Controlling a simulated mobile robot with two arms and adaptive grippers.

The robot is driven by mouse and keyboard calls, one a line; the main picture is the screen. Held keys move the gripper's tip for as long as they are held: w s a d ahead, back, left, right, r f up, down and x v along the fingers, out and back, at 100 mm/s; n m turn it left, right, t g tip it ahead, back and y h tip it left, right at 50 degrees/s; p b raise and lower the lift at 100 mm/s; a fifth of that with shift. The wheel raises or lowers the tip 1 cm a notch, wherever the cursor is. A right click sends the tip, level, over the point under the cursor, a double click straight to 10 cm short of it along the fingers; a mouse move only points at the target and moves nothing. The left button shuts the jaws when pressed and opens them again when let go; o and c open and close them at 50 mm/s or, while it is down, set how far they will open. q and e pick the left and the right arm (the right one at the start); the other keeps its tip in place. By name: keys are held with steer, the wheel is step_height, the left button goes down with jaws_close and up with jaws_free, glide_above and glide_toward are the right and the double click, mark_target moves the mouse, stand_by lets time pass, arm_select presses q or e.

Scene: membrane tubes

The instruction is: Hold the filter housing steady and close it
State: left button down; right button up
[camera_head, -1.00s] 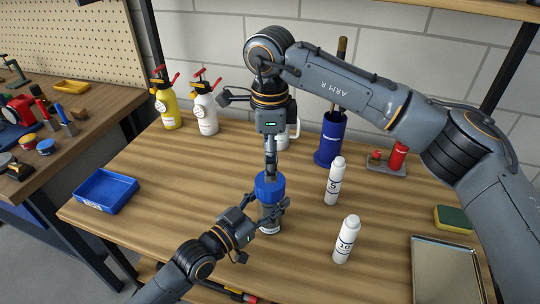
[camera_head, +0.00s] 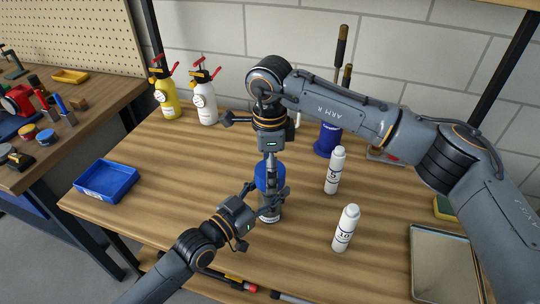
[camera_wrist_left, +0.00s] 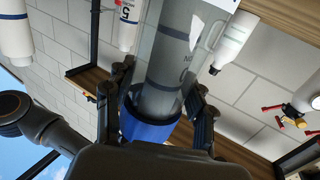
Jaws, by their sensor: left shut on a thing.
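The filter housing (camera_head: 269,212) stands upright on the wooden table, a grey see-through cylinder with a blue cap (camera_head: 262,183) on top. In the left wrist view the housing (camera_wrist_left: 168,62) appears upside down, with a blue end (camera_wrist_left: 145,130) at the bottom. My left gripper (camera_head: 268,203) is shut around the housing from the near left; its fingers also flank it in the left wrist view (camera_wrist_left: 160,92). My right gripper (camera_head: 271,172) points straight down at the cap, its fingers partly covering it. Whether they grip the cap is unclear.
White tubes marked 5 (camera_head: 335,172) and 10 (camera_head: 346,230) stand to the right. A blue tray (camera_head: 106,181) lies left. A metal tray (camera_head: 445,262) lies at the front right. Spray bottles (camera_head: 204,100) and a blue holder (camera_head: 327,140) stand at the back.

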steer(key=shift+f, duration=0.55)
steer(key=c, duration=1.2)
steer(key=m, duration=0.5)
steer(key=o, duration=1.4)
